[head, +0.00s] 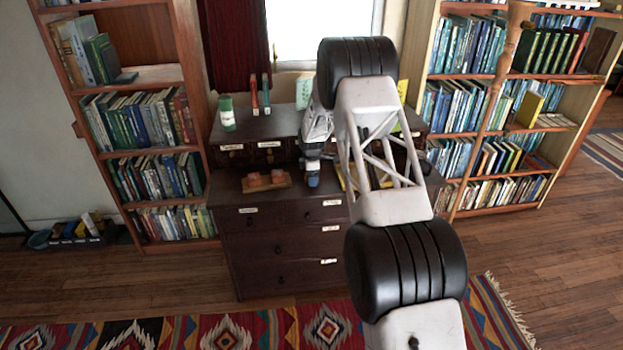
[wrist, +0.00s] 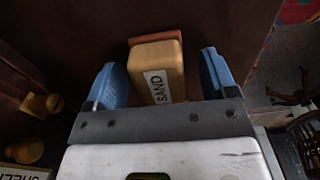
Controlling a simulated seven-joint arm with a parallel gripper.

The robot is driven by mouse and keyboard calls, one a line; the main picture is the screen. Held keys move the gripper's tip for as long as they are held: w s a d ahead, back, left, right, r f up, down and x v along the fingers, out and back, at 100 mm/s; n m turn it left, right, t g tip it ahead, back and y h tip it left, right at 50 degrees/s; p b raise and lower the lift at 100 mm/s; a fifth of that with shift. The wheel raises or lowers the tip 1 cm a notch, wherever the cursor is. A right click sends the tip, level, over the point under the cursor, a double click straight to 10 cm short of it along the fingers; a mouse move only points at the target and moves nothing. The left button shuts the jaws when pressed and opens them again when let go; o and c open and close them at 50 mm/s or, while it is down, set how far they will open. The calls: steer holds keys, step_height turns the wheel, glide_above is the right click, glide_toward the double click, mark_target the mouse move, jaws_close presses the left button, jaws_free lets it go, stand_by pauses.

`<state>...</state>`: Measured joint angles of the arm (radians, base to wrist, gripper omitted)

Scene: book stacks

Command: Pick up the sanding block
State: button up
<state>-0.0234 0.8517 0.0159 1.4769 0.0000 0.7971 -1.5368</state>
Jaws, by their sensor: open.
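The sanding block (wrist: 165,62) shows in the wrist view as a tan block with a white label reading "SAND" and a reddish-brown strip along its far edge. It lies between the two blue fingers of my gripper (wrist: 160,62), with a gap visible on each side. The gripper is open. In the head view my gripper (head: 312,178) is low over the dark dresser top, and I cannot make out the block there.
On the dresser (head: 285,230), a wooden tray with reddish blocks (head: 266,181) sits left of my gripper. A raised drawer unit (head: 255,150) stands behind, with a green container (head: 227,113) on top. In the wrist view, yellowish knobs (wrist: 40,105) are at left. Bookshelves flank the dresser.

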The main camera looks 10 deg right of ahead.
steer(key=shift+c, duration=0.2)
steer(key=c, duration=1)
steer(key=shift+r, duration=0.2)
steer(key=shift+r, duration=0.8)
steer(key=shift+s+r, duration=0.1)
steer(key=shift+r, duration=0.8)
steer(key=s, duration=0.5)
steer(key=s+r, duration=0.1)
steer(key=s, duration=0.9)
steer(key=shift+s+d+r, duration=0.15)
steer(key=shift+s+d, duration=0.05)
steer(key=shift+s, duration=0.2)
